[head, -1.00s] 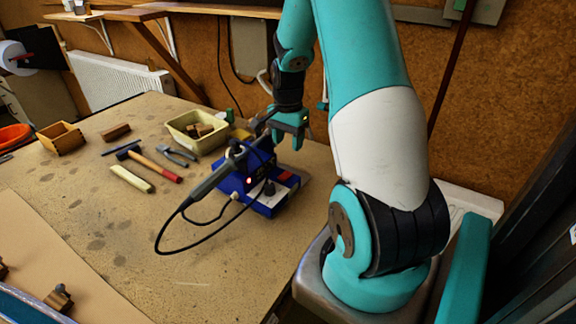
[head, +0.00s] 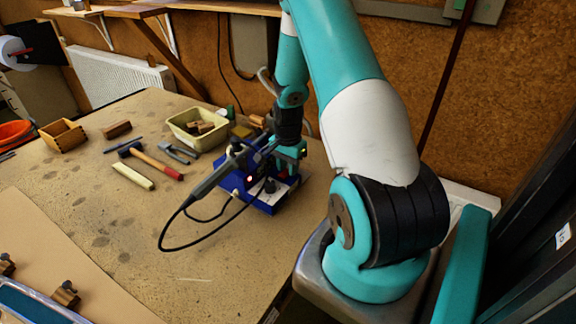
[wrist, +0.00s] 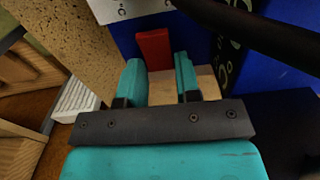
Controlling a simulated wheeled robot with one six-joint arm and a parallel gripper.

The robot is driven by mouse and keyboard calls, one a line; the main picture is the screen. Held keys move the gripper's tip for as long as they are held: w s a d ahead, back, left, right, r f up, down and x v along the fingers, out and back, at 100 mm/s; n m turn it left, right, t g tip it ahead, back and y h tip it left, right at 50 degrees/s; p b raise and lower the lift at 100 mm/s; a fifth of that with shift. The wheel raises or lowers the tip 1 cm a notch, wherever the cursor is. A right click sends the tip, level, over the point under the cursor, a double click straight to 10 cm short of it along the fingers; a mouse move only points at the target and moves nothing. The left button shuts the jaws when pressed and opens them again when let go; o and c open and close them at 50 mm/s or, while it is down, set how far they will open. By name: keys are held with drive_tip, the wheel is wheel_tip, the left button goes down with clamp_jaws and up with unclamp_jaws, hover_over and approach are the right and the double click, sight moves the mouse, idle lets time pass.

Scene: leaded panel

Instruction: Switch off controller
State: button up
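The controller (head: 262,207) is a blue box with a whitish front panel on the right part of the bench. A small red light (head: 249,179) glows on it. A red switch (wrist: 153,49) shows in the wrist view, just ahead of and between my fingertips. My gripper (wrist: 159,68) points down at the controller with its two teal fingers apart. I cannot tell whether they touch anything. In the head view my gripper (head: 289,158) is over the right rear of the controller and mostly covers the switch.
A soldering iron (head: 213,180) rests in its holder, its black cable looping in front of the controller. The cable also crosses the wrist view (wrist: 262,32). A yellowish tub (head: 180,129) with blocks stands behind left. A hammer (head: 157,164) and pliers lie left.

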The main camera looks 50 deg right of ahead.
sight(278, 182)
drive_tip(key=c, duration=0.4)
drive_tip(key=shift+a+f+h+b, duration=0.15)
drive_tip(key=shift+a+h+b, duration=0.2)
drive_tip(key=shift+h+b, duration=0.75)
drive_tip(key=shift+r+h+b, duration=0.25)
drive_tip(key=shift+h+b, duration=0.15)
drive_tip(key=shift+r, duration=0.1)
drive_tip(key=o, duration=0.9)
drive_tip(key=b+v, duration=0.2)
drive_tip(key=v, duration=1.5)
drive_tip(key=shift+s+r, duration=0.1)
drive_tip(key=shift+r, duration=0.1)
